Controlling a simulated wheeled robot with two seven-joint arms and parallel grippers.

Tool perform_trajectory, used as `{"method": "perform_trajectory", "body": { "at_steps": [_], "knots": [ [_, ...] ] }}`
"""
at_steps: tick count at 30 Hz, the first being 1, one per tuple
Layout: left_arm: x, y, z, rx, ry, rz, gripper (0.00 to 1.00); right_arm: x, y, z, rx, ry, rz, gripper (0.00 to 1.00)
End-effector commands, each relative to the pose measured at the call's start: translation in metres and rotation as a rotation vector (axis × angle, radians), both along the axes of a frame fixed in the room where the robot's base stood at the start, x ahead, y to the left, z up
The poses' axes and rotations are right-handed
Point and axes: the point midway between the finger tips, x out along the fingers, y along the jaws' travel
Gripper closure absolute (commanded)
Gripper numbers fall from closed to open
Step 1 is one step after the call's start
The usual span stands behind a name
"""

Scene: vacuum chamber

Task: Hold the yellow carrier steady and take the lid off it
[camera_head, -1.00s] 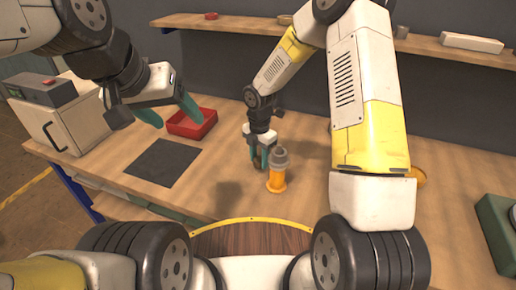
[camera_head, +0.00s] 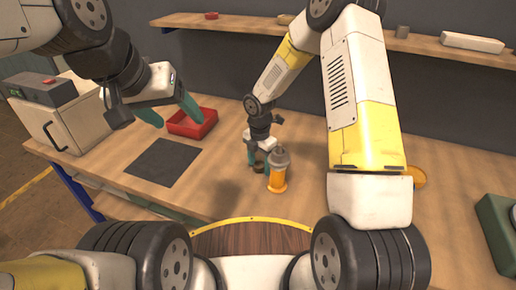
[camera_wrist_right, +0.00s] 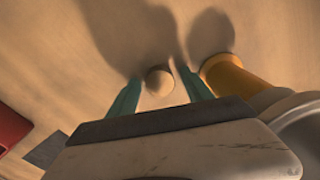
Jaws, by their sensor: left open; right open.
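The yellow carrier (camera_head: 277,181) stands upright on the table with a grey lid (camera_head: 279,159) on top. In the right wrist view the carrier (camera_wrist_right: 230,76) is right of the fingers, and part of the grey lid (camera_wrist_right: 303,125) shows at the right edge. My right gripper (camera_head: 259,160) points down just left of the carrier, open, not around it. In the right wrist view a small round tan-topped object (camera_wrist_right: 159,81) lies between its fingertips; contact cannot be told. My left gripper (camera_head: 171,112) is open and empty above the table, left of the carrier.
A red tray (camera_head: 192,124) and a dark mat (camera_head: 164,163) lie left of the carrier. A white box-like device (camera_head: 68,125) stands at far left. Another yellow-orange thing (camera_head: 417,175) is partly hidden behind my right arm. A green block (camera_head: 498,228) sits at far right.

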Motion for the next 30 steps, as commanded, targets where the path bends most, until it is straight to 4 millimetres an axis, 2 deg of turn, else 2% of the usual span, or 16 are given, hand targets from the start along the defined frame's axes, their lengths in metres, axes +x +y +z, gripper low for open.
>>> {"method": "perform_trajectory", "body": {
  "at_steps": [5, 15, 23, 26, 30],
  "knots": [
    [0.000, 0.000, 0.000, 0.000, 0.000, 0.000, 0.32, 0.001, 0.000, 0.022, 0.001, -0.004, -0.002, 0.41],
    [0.000, 0.000, 0.000, 0.000, 0.000, 0.000, 0.32, 0.001, 0.000, 0.094, 0.002, -0.005, -0.002, 0.41],
    [0.000, 0.000, 0.000, 0.000, 0.000, 0.000, 0.32, 0.000, -0.001, 0.122, -0.001, -0.004, -0.011, 0.41],
    [0.000, 0.000, 0.000, 0.000, 0.000, 0.000, 0.32, -0.004, -0.008, 0.139, -0.003, -0.023, -0.081, 0.41],
    [0.000, 0.000, 0.000, 0.000, 0.000, 0.000, 0.32, -0.019, -0.028, 0.182, 0.003, -0.082, -0.331, 0.41]
  ]
}}
